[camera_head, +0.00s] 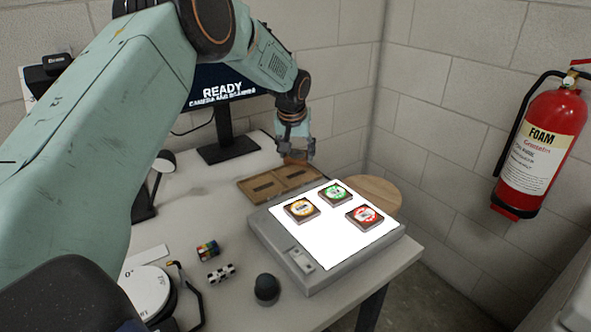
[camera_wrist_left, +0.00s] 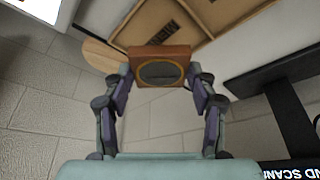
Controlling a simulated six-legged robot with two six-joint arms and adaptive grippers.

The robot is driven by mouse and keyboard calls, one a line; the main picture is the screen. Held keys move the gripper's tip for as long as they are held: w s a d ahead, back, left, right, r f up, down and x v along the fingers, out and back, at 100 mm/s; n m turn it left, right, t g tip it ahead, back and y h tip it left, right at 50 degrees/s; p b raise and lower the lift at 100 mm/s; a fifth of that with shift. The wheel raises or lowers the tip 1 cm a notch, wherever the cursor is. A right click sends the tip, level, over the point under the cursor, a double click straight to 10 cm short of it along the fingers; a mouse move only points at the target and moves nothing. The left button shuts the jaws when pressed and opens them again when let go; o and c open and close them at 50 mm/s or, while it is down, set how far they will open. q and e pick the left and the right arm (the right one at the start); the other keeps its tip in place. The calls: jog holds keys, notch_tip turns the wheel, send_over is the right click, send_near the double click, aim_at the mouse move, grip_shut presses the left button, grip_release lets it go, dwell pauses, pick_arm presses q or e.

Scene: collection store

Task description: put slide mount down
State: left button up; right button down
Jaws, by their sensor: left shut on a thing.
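My left gripper (camera_head: 296,148) is shut on a brown slide mount (camera_wrist_left: 160,54) with a dark oval centre and a yellowish ring. The left wrist view shows the mount between both fingers; in the head view it is small and partly hidden. The gripper is at the far side of the table, above the back end of the shallow brown wooden tray (camera_head: 248,197). Three other slide mounts, yellow (camera_head: 301,209), green (camera_head: 335,194) and red (camera_head: 365,216), lie on the lit light table (camera_head: 325,247). My right gripper is not in view.
A round wooden board (camera_head: 380,192) lies behind the light table. A monitor (camera_head: 226,140) stands left of the gripper. A colour cube (camera_head: 207,250), a checkered block (camera_head: 221,273) and a dark knob-like object (camera_head: 266,288) are at the front. Block walls close off the back.

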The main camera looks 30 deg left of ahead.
aim_at(295, 177)
pick_arm(q)
notch_tip(295, 177, down, 5)
jog(key=shift+s+a+r+b, duration=0.1)
jog(key=shift+r+b, duration=0.05)
jog(key=shift+b, duration=0.5)
jog(key=o, duration=1.1)
jog(key=shift+f, duration=0.2)
jog(key=shift+r, duration=0.2)
jog(key=p+v, duration=0.3)
jog(key=v, duration=0.9)
